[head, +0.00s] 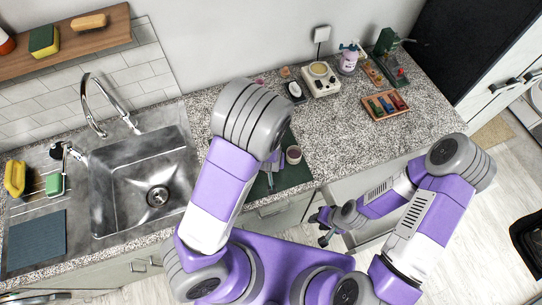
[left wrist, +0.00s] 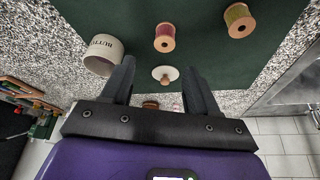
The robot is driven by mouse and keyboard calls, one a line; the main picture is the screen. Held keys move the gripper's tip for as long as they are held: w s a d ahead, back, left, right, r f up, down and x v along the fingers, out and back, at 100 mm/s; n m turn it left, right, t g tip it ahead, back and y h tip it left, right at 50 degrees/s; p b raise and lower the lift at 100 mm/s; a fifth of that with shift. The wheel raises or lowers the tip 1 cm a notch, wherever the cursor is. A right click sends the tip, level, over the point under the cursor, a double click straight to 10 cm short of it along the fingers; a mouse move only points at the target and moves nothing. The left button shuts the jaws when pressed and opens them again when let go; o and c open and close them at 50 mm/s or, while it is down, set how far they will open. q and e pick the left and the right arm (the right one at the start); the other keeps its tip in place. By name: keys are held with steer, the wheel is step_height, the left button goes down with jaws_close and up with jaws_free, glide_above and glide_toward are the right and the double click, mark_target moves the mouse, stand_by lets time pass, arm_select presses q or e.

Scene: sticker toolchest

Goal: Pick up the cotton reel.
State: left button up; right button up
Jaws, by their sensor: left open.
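In the left wrist view, a cotton reel with reddish thread (left wrist: 165,38) and one with olive thread (left wrist: 238,20) stand apart on the dark green mat (left wrist: 205,55). A small round white-topped thing with a wooden knob (left wrist: 165,75) shows between the fingers of my left gripper (left wrist: 160,88); I cannot tell what it is. The left gripper is open, its fingers apart, with both reels beyond its tips. In the head view my left arm hides most of the mat (head: 297,177) and the reels. My right gripper (head: 324,228) is low before the counter; its jaw gap is unclear.
A white cup with lettering (left wrist: 103,55) stands left of the left fingers. In the head view, the sink (head: 135,185) is left, and a tray of coloured items (head: 385,106) and a white device (head: 320,80) stand right of and behind the mat. Counter right of the mat is clear.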

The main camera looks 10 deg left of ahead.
arm_select(q)
steer(key=shift+a+f, duration=0.1)
steer(key=shift+f, duration=0.55)
steer(key=shift+s+f, duration=0.15)
steer(key=shift+f, duration=0.15)
steer(key=x, duration=0.4)
steer(key=shift+a+f, duration=0.1)
steer(key=shift+f, duration=0.3)
steer(key=shift+r, duration=0.1)
jaws_close()
